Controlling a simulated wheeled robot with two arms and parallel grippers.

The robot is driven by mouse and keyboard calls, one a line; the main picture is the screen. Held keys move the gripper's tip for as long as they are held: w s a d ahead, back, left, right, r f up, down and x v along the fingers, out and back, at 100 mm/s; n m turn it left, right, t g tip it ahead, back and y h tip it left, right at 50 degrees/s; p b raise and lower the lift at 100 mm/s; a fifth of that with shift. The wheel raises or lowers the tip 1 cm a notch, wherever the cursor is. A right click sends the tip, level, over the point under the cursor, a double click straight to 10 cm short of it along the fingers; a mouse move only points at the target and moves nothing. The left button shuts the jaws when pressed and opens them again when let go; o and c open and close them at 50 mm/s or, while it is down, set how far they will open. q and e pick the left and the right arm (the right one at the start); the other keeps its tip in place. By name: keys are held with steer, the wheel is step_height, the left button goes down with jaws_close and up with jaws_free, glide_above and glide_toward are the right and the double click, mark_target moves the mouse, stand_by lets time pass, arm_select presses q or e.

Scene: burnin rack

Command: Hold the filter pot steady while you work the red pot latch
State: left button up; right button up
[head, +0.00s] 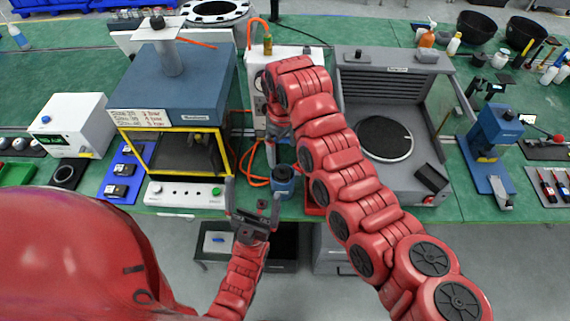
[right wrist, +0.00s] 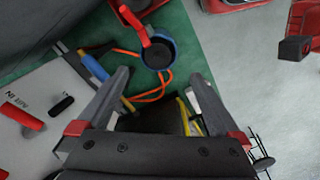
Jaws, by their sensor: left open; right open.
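The filter pot (head: 284,182) is a small blue cylinder with a dark top, near the table's front edge in the head view. In the right wrist view the pot (right wrist: 160,54) shows from above, with a blue rim and dark inside. A red lever, seemingly the pot latch (right wrist: 141,30), reaches to its rim. My left gripper (head: 252,193) is open and empty, just left of the pot and apart from it. My right gripper (right wrist: 158,78) is open and empty, its fingertips pointing towards the pot. In the head view my right arm partly hides it.
A blue press with a yellow frame (head: 170,131) stands left of the pot. A grey machine with a round dark plate (head: 385,138) stands to the right. An orange hose (head: 252,160) lies beside the pot.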

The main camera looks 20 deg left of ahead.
mark_target(284, 173)
steer(key=f+b, duration=0.2)
steer(key=f, duration=0.5)
steer(key=shift+w+f+b, duration=0.15)
steer(key=shift+w+b, duration=0.05)
steer(key=shift+b, duration=0.15)
steer(key=shift+d+f+p, duration=0.1)
steer(key=shift+f+p, duration=0.25)
steer(key=shift+f, duration=0.05)
step_height(284, 173, down, 6)
steer(key=shift+r+p, duration=0.1)
steer(key=shift+p, duration=0.85)
steer(key=shift+f, duration=0.95)
steer(key=c, duration=1.5)
steer(key=shift+o, duration=0.2)
